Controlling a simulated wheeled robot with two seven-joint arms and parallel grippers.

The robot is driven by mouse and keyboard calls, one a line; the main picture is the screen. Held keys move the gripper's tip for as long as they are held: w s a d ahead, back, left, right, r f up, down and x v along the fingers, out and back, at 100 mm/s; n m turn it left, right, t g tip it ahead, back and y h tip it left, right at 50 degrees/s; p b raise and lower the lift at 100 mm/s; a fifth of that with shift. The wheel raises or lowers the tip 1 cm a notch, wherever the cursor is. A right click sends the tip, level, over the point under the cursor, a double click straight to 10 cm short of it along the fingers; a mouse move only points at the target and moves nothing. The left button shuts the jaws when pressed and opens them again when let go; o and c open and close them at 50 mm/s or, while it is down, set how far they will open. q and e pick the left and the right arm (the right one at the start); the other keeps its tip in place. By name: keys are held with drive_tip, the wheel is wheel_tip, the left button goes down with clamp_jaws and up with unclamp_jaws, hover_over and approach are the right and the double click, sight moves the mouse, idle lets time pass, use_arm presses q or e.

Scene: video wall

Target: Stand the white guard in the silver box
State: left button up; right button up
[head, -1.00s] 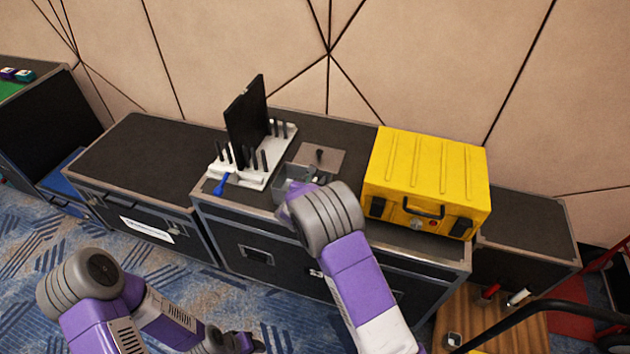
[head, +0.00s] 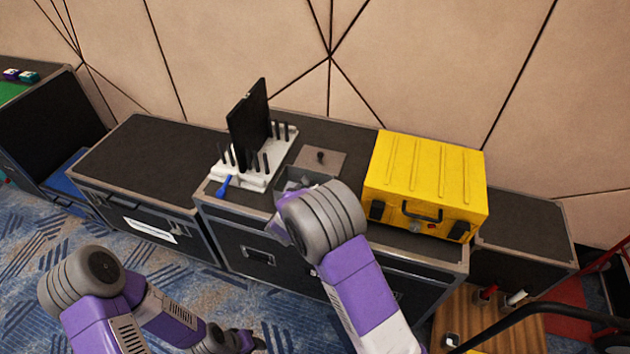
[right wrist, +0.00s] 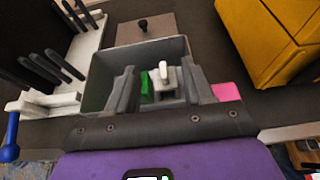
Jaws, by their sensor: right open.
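A grey open-topped box (head: 291,178) stands on the black case; it also shows in the right wrist view (right wrist: 98,80). Inside are a small white upright piece (right wrist: 165,70), which looks like the white guard, on a pale silvery block (right wrist: 170,92), and a green piece (right wrist: 146,86). I cannot tell if the block is the silver box or part of the guard. My right gripper (right wrist: 160,88) is open, its fingers either side of these pieces in the picture; contact is not clear. My left gripper (head: 245,342) is low at the front, its jaws unclear.
A white rack (head: 255,172) with black pegs and a black panel (head: 248,125) stands left of the grey box. A blue-handled tool (head: 224,186) lies near it. A grey plate with a knob (head: 320,157) lies behind. A yellow case (head: 425,180) stands right. A pink piece shows nearby (right wrist: 226,92).

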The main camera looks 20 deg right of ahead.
drive_tip(key=v, duration=0.6)
drive_tip(key=s+d+f+m+g+y, duration=0.2)
drive_tip(key=s+f+m+g, duration=0.3)
drive_tip(key=s+f, duration=0.4)
drive_tip(key=s+d+f+m+g+y, duration=0.2)
drive_tip(key=s+f+m+g, duration=0.35)
drive_tip(key=s+f, duration=0.35)
drive_tip(key=s+a+f+m+y, duration=0.2)
drive_tip(key=s+a+m+y, duration=0.1)
drive_tip(key=m, duration=0.7)
drive_tip(key=s+a+f+m+y, duration=0.3)
drive_tip(key=s+m, duration=0.4)
drive_tip(key=m, duration=0.4)
drive_tip(key=shift+s+a+y+p, duration=0.25)
drive_tip(key=shift+a+y+p, duration=0.15)
drive_tip(key=shift+a+y, duration=0.4)
